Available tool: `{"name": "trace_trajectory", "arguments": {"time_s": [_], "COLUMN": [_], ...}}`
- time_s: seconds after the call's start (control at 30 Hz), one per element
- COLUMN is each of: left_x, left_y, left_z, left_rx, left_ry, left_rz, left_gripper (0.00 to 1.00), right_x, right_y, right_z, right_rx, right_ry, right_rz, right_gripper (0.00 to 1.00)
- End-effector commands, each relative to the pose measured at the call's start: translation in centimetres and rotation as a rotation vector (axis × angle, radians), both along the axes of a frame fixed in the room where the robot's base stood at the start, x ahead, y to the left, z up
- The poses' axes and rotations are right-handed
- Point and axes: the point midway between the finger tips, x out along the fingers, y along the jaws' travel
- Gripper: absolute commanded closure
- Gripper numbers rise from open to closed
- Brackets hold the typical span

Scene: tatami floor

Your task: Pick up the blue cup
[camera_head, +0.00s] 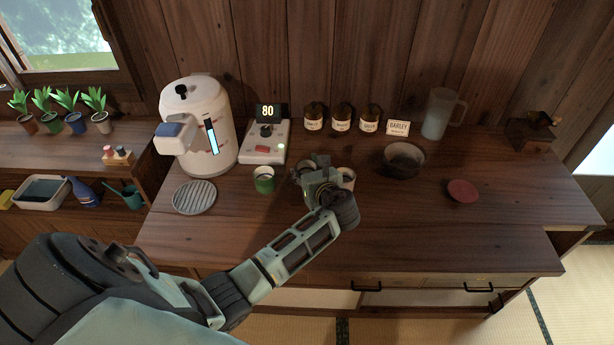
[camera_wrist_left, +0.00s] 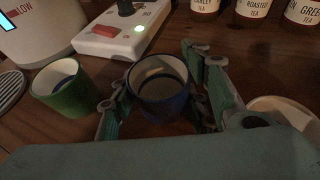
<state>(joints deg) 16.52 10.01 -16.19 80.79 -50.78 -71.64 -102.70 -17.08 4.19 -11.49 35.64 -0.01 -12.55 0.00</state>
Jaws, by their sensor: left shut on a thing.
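The blue cup (camera_wrist_left: 158,95) stands upright between the fingers of my left gripper (camera_wrist_left: 160,100) in the left wrist view. The fingers are closed against its sides, and the cup looks empty. In the head view my left gripper (camera_head: 318,181) is over the middle of the counter and hides most of the blue cup. I cannot tell whether the cup still touches the counter. My right gripper is not in view.
A green cup (camera_head: 264,180) stands just left, a pale cup (camera_head: 348,178) just right. Behind are a white kettle (camera_head: 205,125), a control box (camera_head: 266,144) and tea jars (camera_head: 342,118). A dark bowl (camera_head: 404,160) and red disc (camera_head: 462,191) lie right. The counter's front is clear.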

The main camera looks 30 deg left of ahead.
Motion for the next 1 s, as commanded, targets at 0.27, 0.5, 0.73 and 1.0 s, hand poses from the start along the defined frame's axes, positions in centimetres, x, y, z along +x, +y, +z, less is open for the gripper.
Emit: {"name": "trace_trajectory", "arguments": {"time_s": [0.27,0.5,0.73,1.0], "left_x": [0.0,0.0,0.7,6.5], "left_y": [0.0,0.0,-0.2,-1.7], "left_z": [0.0,1.0,4.5,7.9], "left_rx": [-0.001,0.0,0.0,0.0], "left_ry": [0.001,-0.004,-0.005,-0.004], "left_rz": [0.0,0.0,0.0,-0.001], "left_gripper": [0.85,0.85,0.85,0.85], "right_x": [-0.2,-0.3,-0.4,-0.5], "right_y": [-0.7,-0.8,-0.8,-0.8], "right_z": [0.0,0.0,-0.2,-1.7], "right_rx": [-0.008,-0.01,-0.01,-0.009], "right_ry": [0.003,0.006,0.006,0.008], "right_rz": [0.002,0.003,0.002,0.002], "right_gripper": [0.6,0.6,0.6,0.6]}}
